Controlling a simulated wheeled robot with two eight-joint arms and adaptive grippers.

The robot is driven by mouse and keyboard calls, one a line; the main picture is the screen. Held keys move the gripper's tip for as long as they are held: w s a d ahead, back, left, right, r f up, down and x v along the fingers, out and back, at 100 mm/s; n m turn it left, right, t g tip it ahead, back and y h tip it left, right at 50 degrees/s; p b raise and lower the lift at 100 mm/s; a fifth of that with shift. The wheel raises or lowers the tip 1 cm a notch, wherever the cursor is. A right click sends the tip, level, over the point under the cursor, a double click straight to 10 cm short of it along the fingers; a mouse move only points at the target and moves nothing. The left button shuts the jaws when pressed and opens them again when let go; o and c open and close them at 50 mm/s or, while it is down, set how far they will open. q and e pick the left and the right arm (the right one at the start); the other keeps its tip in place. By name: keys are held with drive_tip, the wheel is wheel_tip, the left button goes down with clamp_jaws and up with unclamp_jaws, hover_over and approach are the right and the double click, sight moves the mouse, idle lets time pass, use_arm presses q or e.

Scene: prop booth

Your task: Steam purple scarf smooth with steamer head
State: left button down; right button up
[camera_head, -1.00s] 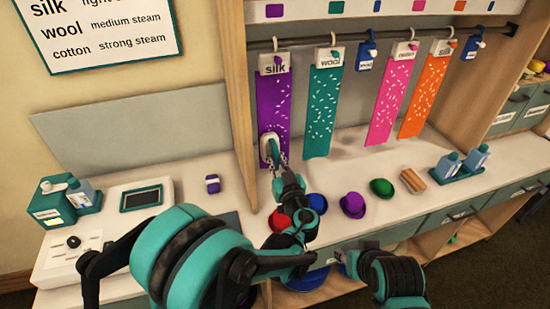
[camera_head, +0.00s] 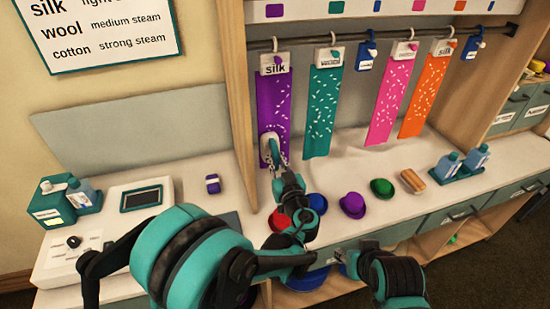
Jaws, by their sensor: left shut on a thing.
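The purple scarf (camera_head: 274,98) hangs from the rail at the left under a card reading "silk". A few pale marks show on its cloth. The white steamer head (camera_head: 267,148) is upright in front of the scarf's lower part and hides some of it. I cannot tell whether it touches the cloth. My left gripper (camera_head: 276,160) is shut on the steamer head, reaching up from below. My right gripper (camera_head: 345,257) is low in front of the counter, away from the scarf, and its fingers are too small to read.
Teal (camera_head: 324,110), pink (camera_head: 391,100) and orange (camera_head: 424,95) scarves hang to the right, with pale marks. Red, blue, purple (camera_head: 352,204) and green hats and a brush (camera_head: 413,181) lie on the counter. Bottles (camera_head: 462,163) stand right. A wooden post (camera_head: 239,110) stands just left of the scarf.

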use_arm(q)
drive_tip(key=b+v, duration=0.1)
drive_tip(key=v, duration=1.4)
drive_tip(key=shift+d, duration=0.25)
drive_tip(key=shift+d+r, duration=0.1)
idle(0.3)
